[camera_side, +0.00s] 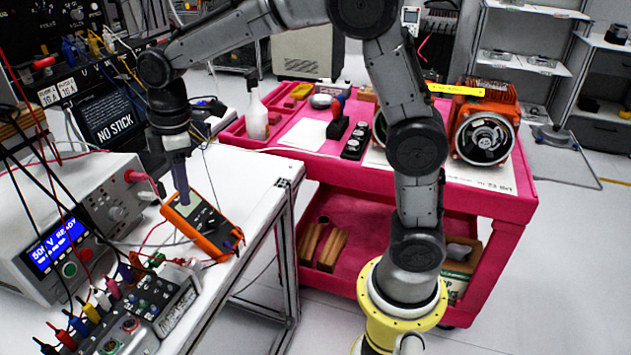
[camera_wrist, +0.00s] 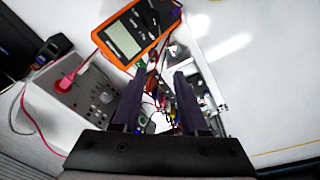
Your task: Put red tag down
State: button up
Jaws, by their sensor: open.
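I cannot make out a red tag in either view. My gripper (camera_side: 181,195) points down at the white bench, by the upper left end of an orange multimeter (camera_side: 203,224). In the wrist view my gripper (camera_wrist: 157,85) has its two dark fingers apart, with no held object visible between them. The multimeter (camera_wrist: 128,40) lies ahead of the fingertips there. Leads and small colored parts show blurred through the gap between the fingers. Whether the fingers touch anything is unclear.
A grey instrument (camera_side: 100,215) with a lit display and a red plug stands left of the gripper. A terminal box (camera_side: 145,305) with colored plugs and loose leads is in front. The bench's right edge is close to the multimeter. A red cart (camera_side: 470,190) stands beyond.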

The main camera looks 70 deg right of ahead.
jog(key=s+d+r+m+t, duration=0.1)
jog(key=s+d+r+m, duration=0.15)
jog(key=s, duration=0.45)
jog(key=s+d+r+m+t, duration=0.1)
jog(key=s+r+m, duration=0.2)
jog(key=s, duration=0.4)
jog(key=s+d+f+m+t, duration=0.2)
jog(key=s+m, duration=0.2)
jog(key=s, duration=0.7)
jog(key=shift+f+m, duration=0.3)
jog(key=shift+m, duration=0.05)
jog(key=shift+s, duration=0.1)
